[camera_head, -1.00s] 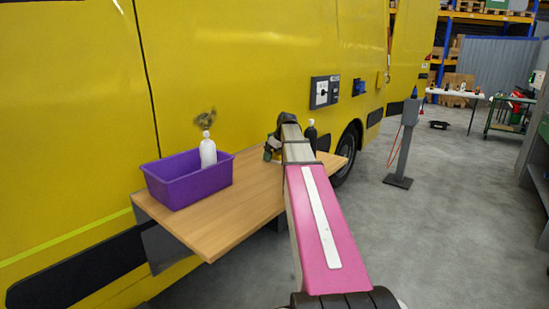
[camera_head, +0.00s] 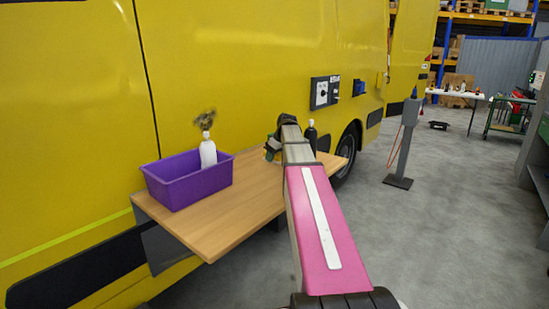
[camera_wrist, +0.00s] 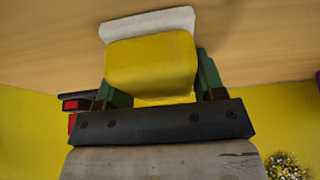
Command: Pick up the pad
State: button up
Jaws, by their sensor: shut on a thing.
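The pad (camera_wrist: 150,65) is a yellow block with a white layer along its far edge. In the wrist view it sits between the green fingers of my gripper (camera_wrist: 153,85), which is shut on it. The wooden shelf (camera_wrist: 50,40) lies behind the pad; I cannot tell whether they touch. In the head view my gripper (camera_head: 271,151) is over the back part of the shelf (camera_head: 215,232), and my arm hides most of it. The pad barely shows there.
A purple bin (camera_head: 190,188) with a white bottle (camera_head: 208,152) stands on the shelf's left. A dark bottle (camera_head: 311,136) stands beyond my arm. The yellow vehicle side (camera_head: 80,90) rises behind, with a brownish patch (camera_head: 206,119). The floor at right has free room around a grey post (camera_head: 404,145).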

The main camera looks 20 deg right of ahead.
jog(key=shift+r, duration=0.15)
jog(key=shift+r, duration=0.3)
notch_tip(320, 180, up, 4)
jog(key=shift+a+f, duration=0.1)
jog(key=shift+a, duration=0.05)
jog(key=s+a+r, duration=0.5)
jog(key=a+r, duration=0.1)
jog(key=a, duration=0.4)
jog(key=shift+a+r, duration=0.15)
jog(key=shift+r, duration=0.1)
